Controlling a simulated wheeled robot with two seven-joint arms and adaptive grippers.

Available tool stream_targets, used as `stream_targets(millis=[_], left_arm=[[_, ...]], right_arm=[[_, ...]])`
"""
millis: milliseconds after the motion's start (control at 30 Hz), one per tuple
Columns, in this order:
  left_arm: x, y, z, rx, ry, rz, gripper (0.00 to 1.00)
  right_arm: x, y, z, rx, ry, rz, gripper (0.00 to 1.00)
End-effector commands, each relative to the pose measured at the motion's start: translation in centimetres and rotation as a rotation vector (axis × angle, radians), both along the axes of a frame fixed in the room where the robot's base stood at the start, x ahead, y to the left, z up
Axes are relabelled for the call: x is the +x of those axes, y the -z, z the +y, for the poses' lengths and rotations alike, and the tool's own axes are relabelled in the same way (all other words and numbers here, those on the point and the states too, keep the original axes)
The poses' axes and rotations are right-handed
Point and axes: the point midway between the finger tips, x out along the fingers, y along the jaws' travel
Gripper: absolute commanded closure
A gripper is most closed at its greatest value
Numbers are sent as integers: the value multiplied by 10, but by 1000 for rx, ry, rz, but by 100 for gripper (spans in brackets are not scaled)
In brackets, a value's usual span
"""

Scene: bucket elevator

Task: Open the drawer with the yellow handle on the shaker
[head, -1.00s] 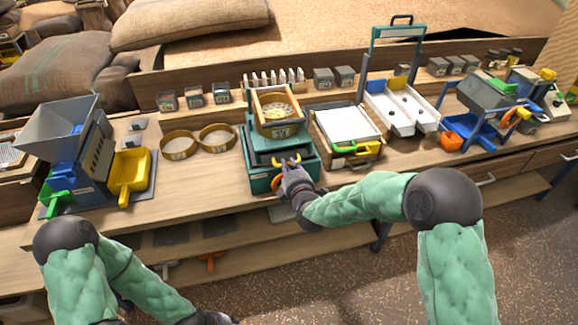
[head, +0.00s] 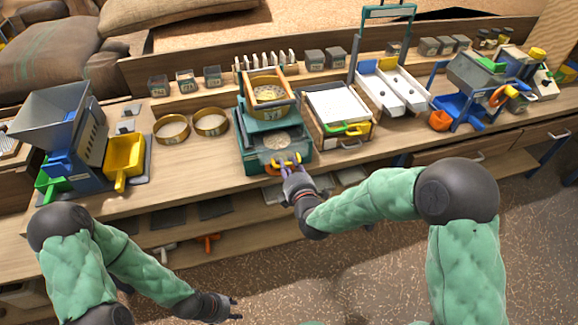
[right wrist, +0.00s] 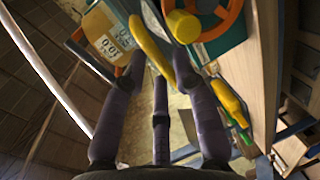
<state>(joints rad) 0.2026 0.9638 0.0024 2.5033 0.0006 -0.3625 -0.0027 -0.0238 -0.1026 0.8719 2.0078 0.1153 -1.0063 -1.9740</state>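The teal shaker (head: 247,117) stands at the middle of the bench with a sieve in a wooden frame (head: 270,90) on top. Its lower drawer (head: 268,147) is pulled out at the front, and pale grain shows inside. The yellow handle (head: 287,159) is at the drawer's front. My right gripper (head: 289,168) is at this handle; in the right wrist view the yellow handle (right wrist: 150,45) runs between its dark fingers, which look closed around it. My left gripper (head: 238,309) is low in front of the bench, empty, its fingers apart.
An orange wheel with a yellow knob (right wrist: 183,27) is close beside the handle. A tray box with green and yellow handles (head: 343,108) stands right of the shaker. Two round sieves (head: 172,129) lie left of it. Open floor (head: 400,260) lies in front of the bench.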

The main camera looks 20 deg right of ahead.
Motion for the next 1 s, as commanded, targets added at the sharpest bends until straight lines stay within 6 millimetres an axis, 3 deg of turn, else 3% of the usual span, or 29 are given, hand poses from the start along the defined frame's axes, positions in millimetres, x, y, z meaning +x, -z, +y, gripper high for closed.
stream_targets(millis=[367,1000], left_arm=[[0,0,0,0,0,0,60],[0,0,0,0,0,0,60]], right_arm=[[-5,-2,0,0,0,-2,70],[-101,-23,0,-1,-1,-1,70]])
